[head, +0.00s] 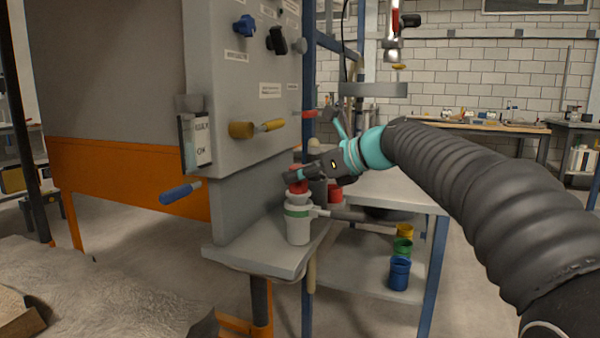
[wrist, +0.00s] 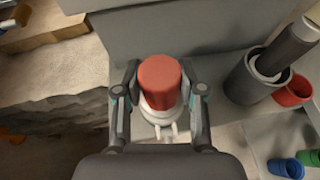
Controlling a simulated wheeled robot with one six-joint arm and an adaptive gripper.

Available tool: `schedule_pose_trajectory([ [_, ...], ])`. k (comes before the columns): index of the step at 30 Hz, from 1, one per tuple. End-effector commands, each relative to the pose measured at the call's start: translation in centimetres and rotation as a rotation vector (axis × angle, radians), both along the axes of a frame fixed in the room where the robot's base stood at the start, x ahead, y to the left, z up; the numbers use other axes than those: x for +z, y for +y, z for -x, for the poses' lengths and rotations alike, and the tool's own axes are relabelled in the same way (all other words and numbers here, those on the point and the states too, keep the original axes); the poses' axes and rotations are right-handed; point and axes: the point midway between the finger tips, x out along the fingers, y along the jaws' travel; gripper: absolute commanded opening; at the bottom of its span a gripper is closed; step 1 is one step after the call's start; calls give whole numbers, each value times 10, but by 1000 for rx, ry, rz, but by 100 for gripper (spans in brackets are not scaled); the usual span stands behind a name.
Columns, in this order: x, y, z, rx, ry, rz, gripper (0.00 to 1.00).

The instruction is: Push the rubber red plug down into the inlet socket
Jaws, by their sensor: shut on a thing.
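The red plug (wrist: 160,80) is between the two fingers of my gripper (wrist: 160,92) in the wrist view, and the fingers are shut on it. In the head view my gripper (head: 297,181) is above the inlet socket (head: 298,222), a pale grey cup with a green band on a grey ledge. The red plug (head: 299,187) shows there at the mouth of the socket, partly covered by the fingers. The socket's pale rim also shows below the plug in the wrist view (wrist: 158,115). How deep the plug sits is hard to tell.
A grey panel (head: 240,90) with knobs and handles rises behind the ledge (head: 265,250). A dark grey cylinder (wrist: 248,80) and a red cup (wrist: 294,90) stand to the right. Coloured cups, including a blue one (head: 399,273), sit on a lower shelf.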

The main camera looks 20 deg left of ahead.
Motion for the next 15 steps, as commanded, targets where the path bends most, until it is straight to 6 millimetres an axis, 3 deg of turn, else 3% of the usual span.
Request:
schedule_pose_trajectory([
  [15,-11,0,0,0,0,-1,0],
])
